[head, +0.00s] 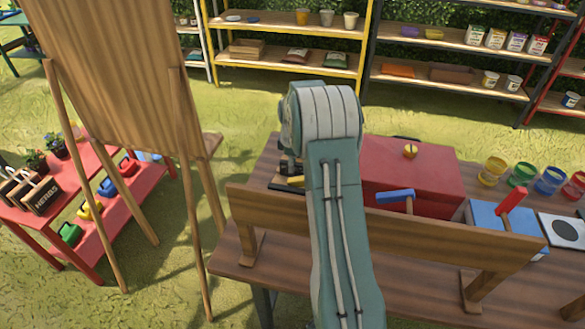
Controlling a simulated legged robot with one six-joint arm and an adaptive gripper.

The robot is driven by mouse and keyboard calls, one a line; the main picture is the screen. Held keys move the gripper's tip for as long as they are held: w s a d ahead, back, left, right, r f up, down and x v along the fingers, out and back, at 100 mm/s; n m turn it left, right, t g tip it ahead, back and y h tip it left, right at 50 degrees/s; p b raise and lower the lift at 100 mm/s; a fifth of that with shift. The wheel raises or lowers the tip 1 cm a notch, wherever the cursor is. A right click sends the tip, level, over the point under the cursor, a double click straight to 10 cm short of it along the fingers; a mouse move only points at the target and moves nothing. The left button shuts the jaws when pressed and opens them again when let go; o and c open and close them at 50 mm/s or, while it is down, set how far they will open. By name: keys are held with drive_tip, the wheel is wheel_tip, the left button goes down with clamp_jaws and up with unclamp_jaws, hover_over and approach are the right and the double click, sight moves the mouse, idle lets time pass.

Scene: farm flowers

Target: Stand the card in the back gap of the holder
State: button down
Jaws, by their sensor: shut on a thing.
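My gripper (290,163) shows only in part, as a dark shape at the left edge of my teal arm, low over the picnic table. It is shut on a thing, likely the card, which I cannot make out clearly. A small yellow piece (296,181) shows just below the gripper; I cannot tell whether it is the card. A flat dark piece (284,187) on the table under the gripper may be part of the holder. My arm hides the rest, so the holder's gaps cannot be seen.
The table (235,247) has a bench-like wooden rail (440,230) in front. A red box (425,175), a blue-handled tool (395,196), a blue box (485,213) and several coloured cups (520,173) are right of my arm. An easel (125,80) stands left.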

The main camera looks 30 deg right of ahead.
drive_tip(key=shift+f, duration=0.7)
drive_tip(key=shift+a, duration=0.2)
drive_tip(key=shift+f, duration=0.15)
drive_tip(key=c, duration=0.6)
unclamp_jaws()
